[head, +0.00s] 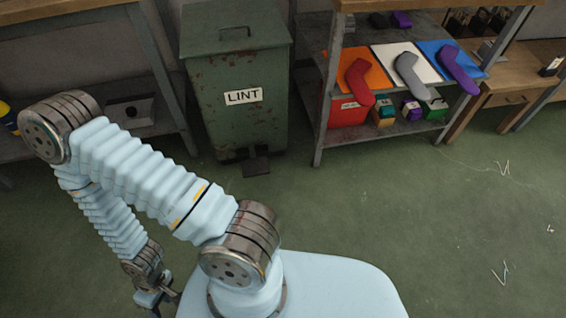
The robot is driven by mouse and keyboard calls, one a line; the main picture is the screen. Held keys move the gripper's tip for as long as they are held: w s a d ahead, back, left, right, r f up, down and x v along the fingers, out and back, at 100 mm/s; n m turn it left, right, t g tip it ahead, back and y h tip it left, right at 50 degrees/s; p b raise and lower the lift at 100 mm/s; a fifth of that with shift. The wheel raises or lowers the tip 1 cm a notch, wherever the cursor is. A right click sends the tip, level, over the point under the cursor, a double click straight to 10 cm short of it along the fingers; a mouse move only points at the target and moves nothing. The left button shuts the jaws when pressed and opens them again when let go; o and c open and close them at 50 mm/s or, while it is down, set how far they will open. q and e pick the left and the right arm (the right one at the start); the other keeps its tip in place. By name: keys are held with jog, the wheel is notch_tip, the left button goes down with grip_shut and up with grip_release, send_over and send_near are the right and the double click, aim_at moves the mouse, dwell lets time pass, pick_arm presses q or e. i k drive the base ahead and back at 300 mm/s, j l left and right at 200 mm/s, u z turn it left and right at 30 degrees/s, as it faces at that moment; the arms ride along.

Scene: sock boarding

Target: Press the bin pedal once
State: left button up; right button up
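The bin (236,120) is a dark green, rust-specked metal box with a white "LINT" label, standing on the floor at the upper middle of the head view. Its lid (234,33) is shut. The dark pedal (255,163) sticks out at the bin's foot, near the floor. My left arm bends out to the left and back down. My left gripper (155,300) is at the lower left, partly cut off by the bottom edge, well apart from the pedal; its fingers are too small and hidden to read. My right gripper is not in view.
A metal rack (397,129) right of the bin holds red, grey and purple sock shapes on coloured boards, with small boxes below. A shelf unit (152,50) stands left of the bin. A wooden table (510,93) is at far right. Green floor before the bin is open, with white scraps at right.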

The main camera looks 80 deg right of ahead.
aim_at(254, 166)
jog(key=z, duration=2.5)
